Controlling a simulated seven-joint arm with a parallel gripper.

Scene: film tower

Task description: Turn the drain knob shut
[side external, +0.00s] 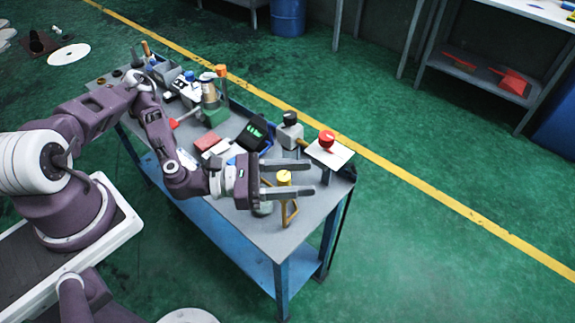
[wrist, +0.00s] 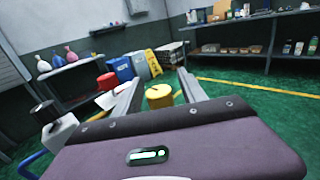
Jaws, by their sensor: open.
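A yellow knob (side external: 284,176) with a yellow frame-like stand below it is near the front right corner of the bench. A red knob (side external: 326,139) stands by a pale plate, and a black knob (side external: 290,117) tops a grey block. No readable label shows which is the drain knob. My gripper (side external: 314,177) is open and level, one finger on each side of the yellow knob in this view. In the wrist view, the yellow knob (wrist: 159,97) appears between the fingers (wrist: 158,79); I cannot tell whether they touch it. The red knob (wrist: 107,82) is to its left.
The bench (side external: 262,236) holds a green-screened black device (side external: 255,133), a red box (side external: 207,142) and several bottles and tools behind my gripper. The pale plate (side external: 330,153) is close beyond the fingers. The bench's front right edge is near. Green floor lies open to the right.

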